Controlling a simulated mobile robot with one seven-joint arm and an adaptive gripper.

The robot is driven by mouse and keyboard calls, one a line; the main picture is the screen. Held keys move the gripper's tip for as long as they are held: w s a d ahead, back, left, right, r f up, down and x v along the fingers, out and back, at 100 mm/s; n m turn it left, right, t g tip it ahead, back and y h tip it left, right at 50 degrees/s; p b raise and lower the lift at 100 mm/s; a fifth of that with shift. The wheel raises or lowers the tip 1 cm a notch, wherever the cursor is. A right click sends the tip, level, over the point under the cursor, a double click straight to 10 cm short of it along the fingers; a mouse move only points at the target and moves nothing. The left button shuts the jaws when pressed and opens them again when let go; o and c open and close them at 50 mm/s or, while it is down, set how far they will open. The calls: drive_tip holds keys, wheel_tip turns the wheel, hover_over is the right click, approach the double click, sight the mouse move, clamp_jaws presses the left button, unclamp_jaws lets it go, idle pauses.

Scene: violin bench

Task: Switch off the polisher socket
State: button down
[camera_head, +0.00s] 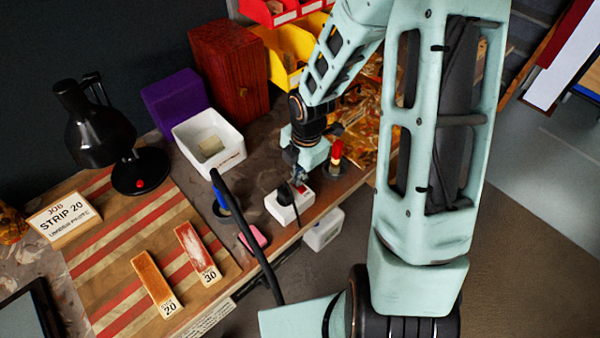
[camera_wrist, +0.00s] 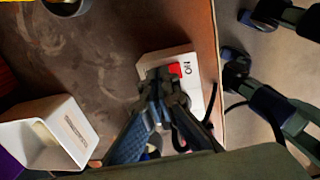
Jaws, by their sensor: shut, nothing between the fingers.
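The polisher socket (camera_head: 279,209) is a white block near the bench's front edge, with a black plug and cable on it. In the wrist view the socket (camera_wrist: 196,98) shows a red switch (camera_wrist: 175,69) beside a label that seems to read ON, turned in the picture. My gripper (camera_head: 299,184) is shut and empty, pointing down over the switch end of the socket. In the wrist view my gripper (camera_wrist: 164,78) has its fingertips at the red switch and hides part of it. I cannot tell whether they touch it.
A white open box (camera_head: 226,154) stands behind the socket. A red-topped object (camera_head: 336,152) stands close to my gripper's right. The bench edge is close.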

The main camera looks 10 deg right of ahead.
drive_tip(key=shift+w+a+f, duration=0.1)
drive_tip(key=shift+w+f, duration=0.05)
drive_tip(key=shift+f, duration=0.25)
idle(0.3)
drive_tip(key=shift+s+d+r+p, duration=0.15)
drive_tip(key=shift+s+d+p, duration=0.25)
drive_tip(key=shift+s, duration=0.35)
